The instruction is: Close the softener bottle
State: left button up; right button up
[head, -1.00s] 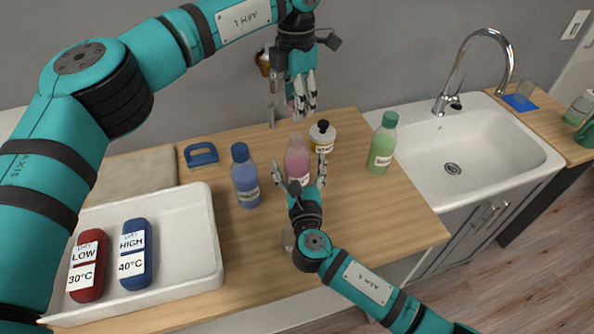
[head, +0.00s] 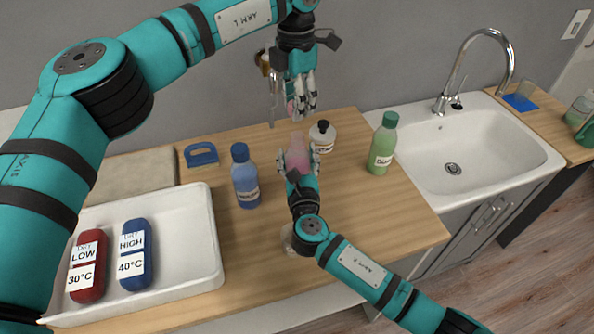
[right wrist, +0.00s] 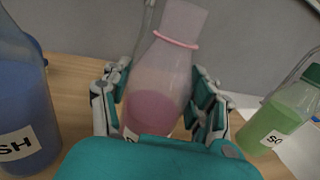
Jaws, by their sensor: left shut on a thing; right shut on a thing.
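The pink bottle (head: 298,146) stands on the wooden counter (head: 340,225), with no cap on its neck. In the right wrist view the bottle (right wrist: 160,75) is translucent, with pink liquid low inside and a pink ring round its neck. Its label is mostly hidden, so I cannot read it. My right gripper (head: 299,160) is shut on the bottle's body, a finger on each side. My left gripper (head: 302,106) is above the bottle, shut on a small pink cap (head: 291,107), apart from the neck.
A blue bottle (head: 245,178) stands left of the pink one. A black-capped bottle (head: 322,137) is close behind right, and a green bottle (head: 383,145) further right. A white tray (head: 205,240) holds a red and a blue container. The sink (head: 480,150) is at right.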

aim_at(297, 136)
grip_shut()
pick_arm(q)
jog(key=shift+s+f, duration=0.1)
jog(key=shift+f, duration=2.4)
jog(key=shift+f, duration=0.85)
jog(key=shift+f, duration=0.6)
